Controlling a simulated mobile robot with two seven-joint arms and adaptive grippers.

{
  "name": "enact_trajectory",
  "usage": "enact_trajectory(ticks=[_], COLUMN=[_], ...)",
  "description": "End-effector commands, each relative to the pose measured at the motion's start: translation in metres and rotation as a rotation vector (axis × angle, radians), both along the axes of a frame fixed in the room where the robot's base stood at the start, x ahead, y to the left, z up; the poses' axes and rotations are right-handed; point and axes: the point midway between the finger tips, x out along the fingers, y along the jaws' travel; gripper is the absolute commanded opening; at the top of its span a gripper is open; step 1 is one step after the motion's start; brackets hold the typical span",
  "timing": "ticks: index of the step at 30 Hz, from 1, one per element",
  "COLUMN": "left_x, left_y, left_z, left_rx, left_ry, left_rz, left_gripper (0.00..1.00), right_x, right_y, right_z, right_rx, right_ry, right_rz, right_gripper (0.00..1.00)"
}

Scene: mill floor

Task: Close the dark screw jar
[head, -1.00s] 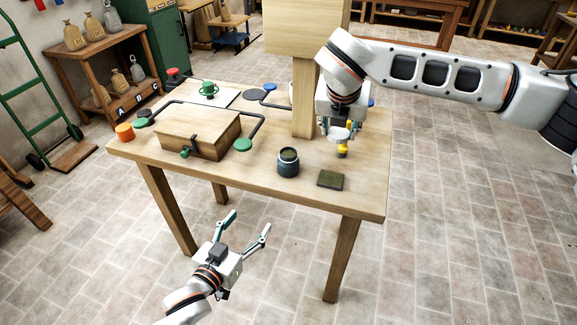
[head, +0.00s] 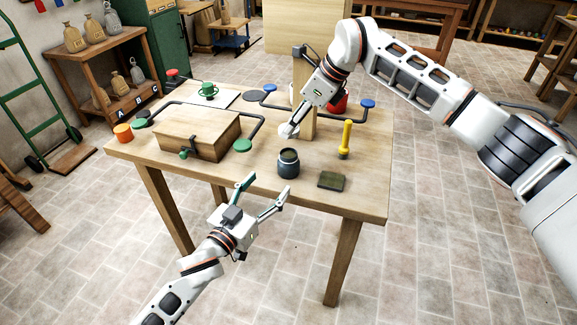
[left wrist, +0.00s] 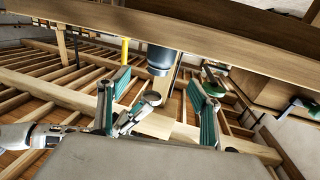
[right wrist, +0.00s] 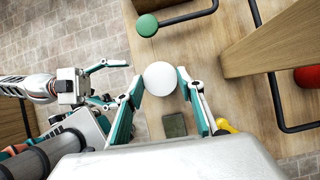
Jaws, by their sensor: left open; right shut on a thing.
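The dark screw jar (head: 288,165) stands upright and open on the table, near its front edge. It also shows in the left wrist view (left wrist: 161,62). My right gripper (head: 291,131) is shut on a round white lid (head: 284,128). In the head view it holds the lid just above and behind the jar. In the right wrist view the lid (right wrist: 160,77) sits between the fingertips, and the jar is hidden. My left gripper (head: 264,187) is open and empty, in front of the table edge below the jar, its fingers pointing towards it.
A dark green square pad (head: 331,181) lies right of the jar, and a yellow upright handle (head: 345,140) stands behind the pad. A wooden box (head: 195,135) with a black bar is to the left. A wooden post (head: 306,100) rises behind my right gripper. A red object (head: 338,100) is beyond it.

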Motion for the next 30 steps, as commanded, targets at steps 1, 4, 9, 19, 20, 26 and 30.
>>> enact_trajectory(ticks=[1, 4, 9, 19, 20, 26, 30], left_x=[0.000, 0.001, 0.001, 0.019, 0.023, 0.054, 0.075], left_y=[0.000, 0.000, 0.000, -0.010, -0.012, -0.030, -0.041], left_z=[0.000, 0.001, 0.001, 0.001, 0.002, 0.002, 0.001], left_rx=[0.000, -0.001, -0.001, -0.001, -0.001, -0.001, -0.001], left_ry=[-0.001, -0.002, -0.002, -0.003, -0.004, -0.003, -0.003], left_rz=[-0.001, -0.002, -0.001, -0.001, -0.001, -0.001, -0.001], left_gripper=[0.64, 0.64, 0.64, 0.64, 0.64, 0.64, 0.64], right_x=[0.001, 0.001, 0.001, 0.001, 0.001, 0.001, 0.001], right_y=[0.001, 0.001, 0.001, 0.001, 0.001, 0.001, 0.001], right_z=[0.000, 0.000, 0.000, 0.000, 0.000, 0.000, 0.000], right_rx=[0.000, 0.000, -0.001, -0.001, -0.001, -0.001, -0.001], right_ry=[0.000, -0.001, -0.001, -0.001, -0.001, -0.001, -0.001], right_rz=[0.007, 0.016, 0.015, 0.014, 0.014, 0.014, 0.014], right_gripper=[0.28, 0.28, 0.28, 0.28, 0.28, 0.28, 0.28])
